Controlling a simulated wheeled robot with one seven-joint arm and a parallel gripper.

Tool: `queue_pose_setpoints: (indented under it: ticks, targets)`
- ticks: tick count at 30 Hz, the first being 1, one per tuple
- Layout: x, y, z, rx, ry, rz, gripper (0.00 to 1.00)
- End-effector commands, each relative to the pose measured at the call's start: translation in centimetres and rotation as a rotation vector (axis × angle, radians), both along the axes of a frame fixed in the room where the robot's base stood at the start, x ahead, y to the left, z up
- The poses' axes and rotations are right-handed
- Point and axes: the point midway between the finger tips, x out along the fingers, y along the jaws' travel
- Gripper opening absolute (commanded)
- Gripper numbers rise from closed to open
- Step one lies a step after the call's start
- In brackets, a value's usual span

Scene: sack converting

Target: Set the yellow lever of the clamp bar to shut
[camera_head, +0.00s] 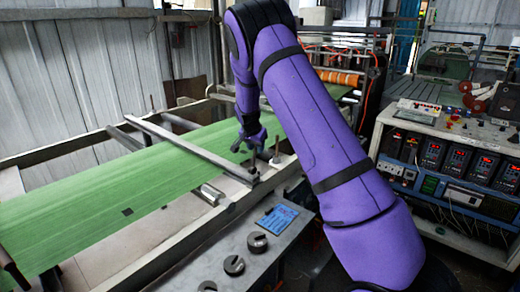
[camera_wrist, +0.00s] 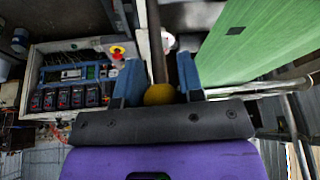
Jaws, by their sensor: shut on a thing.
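My gripper (camera_wrist: 159,78) has its blue fingers on either side of the yellow knob (camera_wrist: 159,95) of the lever, and is shut on it. The lever's dark rod (camera_wrist: 156,45) runs away from the knob between the fingers. In the head view my gripper (camera_head: 253,140) reaches down at the right end of the grey clamp bar (camera_head: 190,148), which lies across the green sheet (camera_head: 110,190). The yellow knob is not distinguishable there, and the lever's setting cannot be told.
A side shelf with dark round weights (camera_head: 234,265) and a blue card (camera_head: 277,218) lies in front. A control cabinet (camera_head: 450,165) stands to the right. Rollers (camera_head: 340,77) are behind my arm. A short upright post (camera_head: 277,150) stands beside my gripper.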

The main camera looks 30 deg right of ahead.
Motion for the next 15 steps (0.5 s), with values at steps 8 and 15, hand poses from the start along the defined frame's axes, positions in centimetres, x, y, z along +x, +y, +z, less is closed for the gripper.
queue_pose_setpoints:
  ticks: [8,15]
  targets:
    - [0.0,1.8,0.2,-0.151,-0.051,0.007,0.00]
    - [-0.4,3.0,0.1,-0.279,-0.098,0.007,0.00]
